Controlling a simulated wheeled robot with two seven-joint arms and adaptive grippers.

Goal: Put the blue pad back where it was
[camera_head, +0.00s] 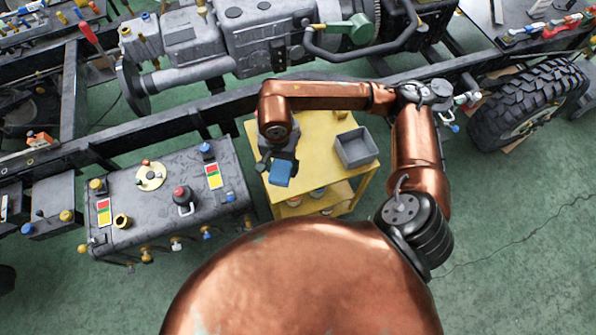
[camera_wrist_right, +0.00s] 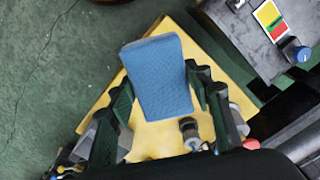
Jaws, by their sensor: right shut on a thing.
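The blue pad (camera_head: 281,173) is a small block held at the tip of my right gripper (camera_head: 277,163), over the front left part of the yellow cart top (camera_head: 310,140). In the right wrist view the blue pad (camera_wrist_right: 158,78) sits between the two dark fingers of my right gripper (camera_wrist_right: 160,95), which are shut on it. The yellow surface (camera_wrist_right: 155,140) shows behind it there. I cannot tell how high the pad is above the cart. My left gripper is not in view.
A grey open bin (camera_head: 356,148) stands on the right of the cart top. A dark tank with coloured caps (camera_head: 170,200) is left of the cart. The chassis rail (camera_head: 230,108) runs behind it. Green floor (camera_head: 510,240) is clear at the right.

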